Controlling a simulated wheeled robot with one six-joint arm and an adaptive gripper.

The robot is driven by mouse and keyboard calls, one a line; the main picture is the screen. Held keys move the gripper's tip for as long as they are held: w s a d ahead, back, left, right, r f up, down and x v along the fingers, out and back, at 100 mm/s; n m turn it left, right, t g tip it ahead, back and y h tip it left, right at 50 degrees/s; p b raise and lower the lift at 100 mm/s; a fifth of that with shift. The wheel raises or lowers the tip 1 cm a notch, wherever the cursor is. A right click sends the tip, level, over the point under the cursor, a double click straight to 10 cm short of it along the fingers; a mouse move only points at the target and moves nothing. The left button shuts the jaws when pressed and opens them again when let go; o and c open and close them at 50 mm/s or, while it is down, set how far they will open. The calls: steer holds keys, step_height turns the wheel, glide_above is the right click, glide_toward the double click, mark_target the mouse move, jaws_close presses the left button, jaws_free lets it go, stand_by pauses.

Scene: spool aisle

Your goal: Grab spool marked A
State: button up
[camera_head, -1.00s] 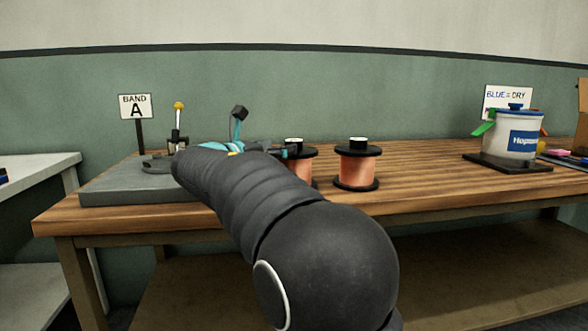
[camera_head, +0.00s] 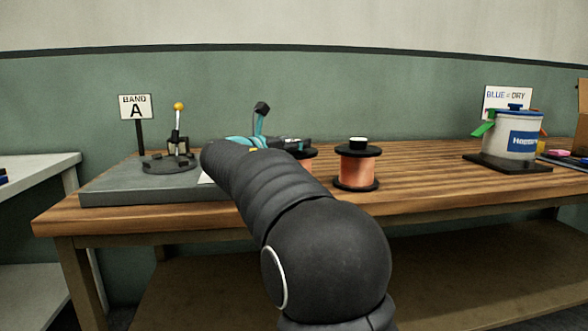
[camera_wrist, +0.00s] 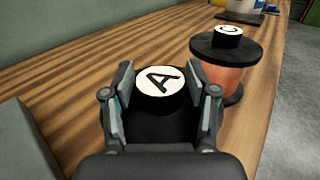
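The spool marked A (camera_wrist: 160,84) has a black knob with a white top, lettered A, in the wrist view. My gripper (camera_wrist: 168,92) is open, with one finger on each side of this knob. I cannot tell whether either finger touches it. In the head view my gripper (camera_head: 292,144) is over the spool marked A, which shows only a sliver of copper (camera_head: 306,164) behind my arm.
A copper spool (camera_head: 358,168) stands just right; its knob reads C in the wrist view (camera_wrist: 228,30). A grey slab (camera_head: 120,185) with a lever device (camera_head: 172,165) and a BAND A sign (camera_head: 136,107) lies left. A white tub (camera_head: 513,140) stands far right on the wooden bench (camera_head: 440,180).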

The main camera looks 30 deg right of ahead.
jaws_close()
steer(key=shift+r, duration=0.1)
